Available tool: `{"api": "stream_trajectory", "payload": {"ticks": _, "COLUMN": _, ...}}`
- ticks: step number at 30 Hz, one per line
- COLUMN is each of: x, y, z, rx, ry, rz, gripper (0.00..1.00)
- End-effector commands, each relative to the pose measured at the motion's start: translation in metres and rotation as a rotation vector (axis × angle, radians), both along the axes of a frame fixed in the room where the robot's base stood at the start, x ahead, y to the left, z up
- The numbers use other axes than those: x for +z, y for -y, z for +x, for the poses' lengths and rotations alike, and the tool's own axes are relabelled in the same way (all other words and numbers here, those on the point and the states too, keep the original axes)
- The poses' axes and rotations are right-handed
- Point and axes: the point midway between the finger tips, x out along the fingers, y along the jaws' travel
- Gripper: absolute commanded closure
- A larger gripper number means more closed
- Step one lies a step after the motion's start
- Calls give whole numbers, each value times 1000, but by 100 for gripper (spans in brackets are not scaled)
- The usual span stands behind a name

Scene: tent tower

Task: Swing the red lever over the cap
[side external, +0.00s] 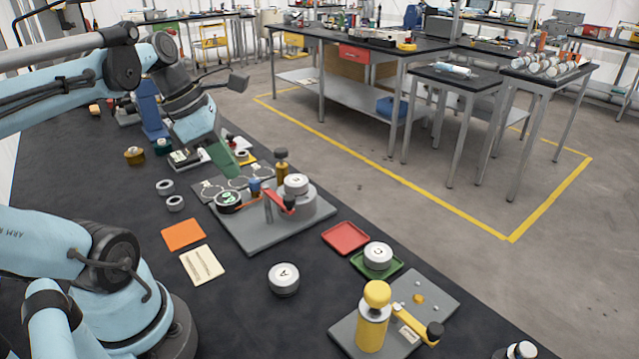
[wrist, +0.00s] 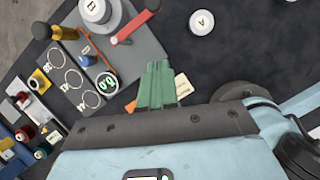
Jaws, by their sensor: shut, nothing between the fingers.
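The red lever (side external: 280,202) sits on the grey base plate (side external: 262,238), beside a grey round pedestal. A white cap (side external: 297,183) marked with a letter tops that pedestal. The lever lies along the near side of the cap, not across its top. In the wrist view the red lever (wrist: 133,28) is at top centre, with the cap (wrist: 95,9) to its left, cut by the frame edge. My gripper (side external: 224,160) has green fingers pressed together and empty. It hangs above the far-left part of the plate, apart from the lever. Its fingers (wrist: 158,68) also show in the wrist view.
A brass-coloured knob (side external: 281,160) stands behind the plate's pedestal. An orange arm (side external: 249,197) and a black dial (side external: 228,201) lie left of the lever. White cap A (side external: 284,278) stands on open black bench, and cap C (side external: 378,255) on a green tray.

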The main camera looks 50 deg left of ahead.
Motion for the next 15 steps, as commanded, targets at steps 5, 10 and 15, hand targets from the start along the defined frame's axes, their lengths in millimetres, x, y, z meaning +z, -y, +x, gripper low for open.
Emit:
{"api": "stream_trajectory", "payload": {"ticks": 5, "x": -24, "y": 4, "z": 9, "rx": -3, "ry": -1, "rz": 1, "gripper": 100}}
{"api": "stream_trajectory", "payload": {"ticks": 10, "x": -44, "y": 8, "z": 16, "rx": -3, "ry": -1, "rz": 1, "gripper": 100}}
{"api": "stream_trajectory", "payload": {"ticks": 15, "x": -62, "y": 11, "z": 22, "rx": -3, "ry": 0, "rz": 1, "gripper": 100}}
